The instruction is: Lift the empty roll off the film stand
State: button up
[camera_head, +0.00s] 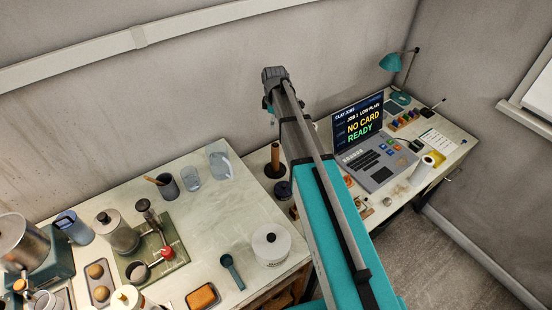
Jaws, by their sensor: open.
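A brown upright tube (275,154) stands on a dark round base (276,172) against the back wall, in the gap between the two worktops. It looks like the empty roll on the film stand, but it is small and I cannot be sure. It is upright, and its top is free. My arm rises through the middle of the view, just right of the tube. No gripper fingers can be made out; the end of my arm is hidden behind its own links. Nothing is seen touching the tube.
A dark round object (283,190) lies close in front of the stand. The right desk holds a console (377,160) and a white roll (422,170).

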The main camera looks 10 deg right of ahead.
aim_at(275, 149)
jog(key=shift+f, duration=0.2)
notch_tip(275, 149, down, 8)
jog(key=b, duration=0.8)
jog(key=shift+f+b, duration=0.15)
jog(key=shift+b, duration=0.2)
jog(key=shift+f, duration=0.1)
jog(key=f+b, duration=0.1)
jog(key=s+f+b, duration=0.1)
jog(key=f+b, duration=0.1)
jog(key=shift+w+f+b, duration=0.1)
jog(key=shift+f+b, duration=0.9)
jog(key=shift+b, duration=0.1)
jog(key=c, duration=1)
